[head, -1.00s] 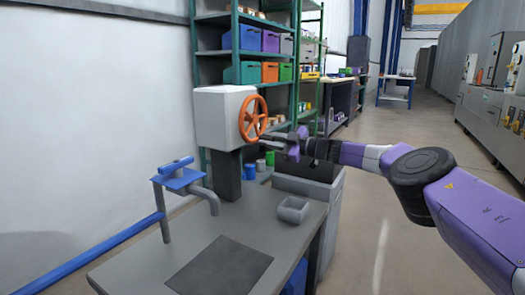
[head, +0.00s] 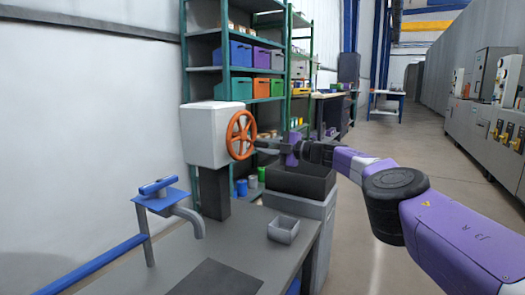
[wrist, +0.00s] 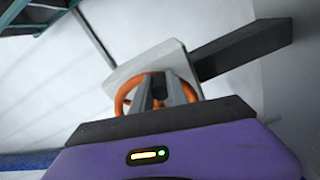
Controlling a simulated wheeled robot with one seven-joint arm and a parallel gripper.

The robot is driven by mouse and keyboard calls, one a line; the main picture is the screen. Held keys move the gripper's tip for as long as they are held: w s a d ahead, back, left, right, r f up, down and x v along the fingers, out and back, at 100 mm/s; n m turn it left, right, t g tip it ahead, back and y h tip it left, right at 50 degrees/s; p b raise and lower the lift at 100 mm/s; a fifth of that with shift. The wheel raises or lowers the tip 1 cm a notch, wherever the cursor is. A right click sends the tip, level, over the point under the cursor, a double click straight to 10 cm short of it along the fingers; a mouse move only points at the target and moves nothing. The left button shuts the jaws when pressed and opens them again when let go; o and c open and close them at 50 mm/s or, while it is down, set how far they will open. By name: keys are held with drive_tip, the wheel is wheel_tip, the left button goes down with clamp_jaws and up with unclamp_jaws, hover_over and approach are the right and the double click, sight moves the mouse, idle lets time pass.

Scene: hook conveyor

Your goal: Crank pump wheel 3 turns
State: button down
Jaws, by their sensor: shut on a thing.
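The orange pump wheel (head: 241,134) is mounted on the right face of a white box (head: 207,134) on a dark post. My gripper (head: 258,145) reaches in from the right, its fingertips at the right side of the wheel. In the wrist view, the fingers of my gripper (wrist: 160,92) are close together over the orange wheel (wrist: 122,98), shut on it. They hide part of the rim and hub. The white box (wrist: 140,62) shows behind the wheel.
A blue tap-like fixture (head: 160,188) with a grey spout stands on the grey table (head: 140,262). Shelves (head: 188,63) with coloured bins stand behind. The aisle floor (head: 385,140) at right is clear.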

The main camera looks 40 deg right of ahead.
drive_tip(key=shift+d+r, duration=0.1)
drive_tip(key=shift+r, duration=0.1)
idle(0.5)
drive_tip(key=c, duration=1.5)
unclamp_jaws()
drive_tip(key=shift+s, duration=0.1)
drive_tip(key=shift+o, duration=1)
drive_tip(key=shift+f, duration=0.1)
